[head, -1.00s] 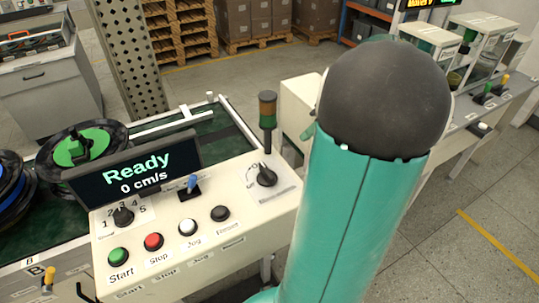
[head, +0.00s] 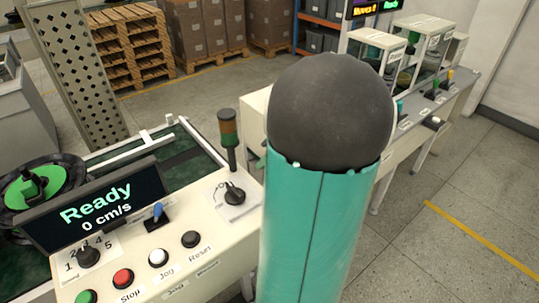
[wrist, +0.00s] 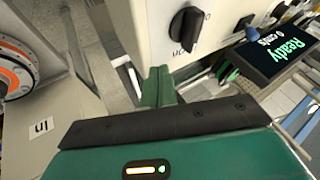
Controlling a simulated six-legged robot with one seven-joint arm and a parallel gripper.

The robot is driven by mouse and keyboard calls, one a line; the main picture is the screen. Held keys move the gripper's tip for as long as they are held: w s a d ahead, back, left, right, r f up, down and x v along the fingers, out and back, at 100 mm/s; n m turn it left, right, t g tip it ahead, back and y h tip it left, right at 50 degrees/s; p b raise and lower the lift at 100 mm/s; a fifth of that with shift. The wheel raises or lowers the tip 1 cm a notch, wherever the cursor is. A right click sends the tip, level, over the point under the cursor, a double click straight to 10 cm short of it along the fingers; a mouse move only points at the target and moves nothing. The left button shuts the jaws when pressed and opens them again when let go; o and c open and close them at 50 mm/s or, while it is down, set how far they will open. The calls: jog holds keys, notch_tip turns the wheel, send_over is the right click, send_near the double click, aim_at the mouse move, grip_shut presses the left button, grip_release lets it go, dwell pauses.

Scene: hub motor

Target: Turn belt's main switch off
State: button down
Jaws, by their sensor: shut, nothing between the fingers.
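The belt's control panel (head: 215,235) is cream, with a dark display (head: 95,205) reading "Ready" and "0 cm/s". A large black rotary switch (head: 234,193) sits at its right end. It also shows in the wrist view (wrist: 186,30), above and right of my gripper, with partly covered lettering by it. My gripper (wrist: 158,88) has its green fingers together, empty and apart from the switch. In the head view my arm hides most of the gripper.
A blue-tipped lever (head: 157,213), a smaller selector knob (head: 88,256) and several push buttons share the panel. A signal tower (head: 228,135) stands behind the switch. A green and black reel (head: 38,187) is at left. Open floor lies at right.

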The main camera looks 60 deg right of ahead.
aim_at(235, 193)
jog(key=x, duration=0.5)
jog(key=shift+w+a, duration=0.15)
jog(key=shift+a, duration=0.05)
jog(key=shift+w+a+r, duration=0.1)
jog(key=shift+w+a, duration=0.05)
jog(key=shift+a, duration=0.45)
jog(key=shift+w+a+r, duration=0.1)
jog(key=shift+w+a, duration=0.05)
jog(key=shift+a, duration=0.5)
jog(key=shift+w+a+f, duration=0.1)
jog(key=shift+w+a, duration=0.05)
jog(key=shift+a, duration=0.35)
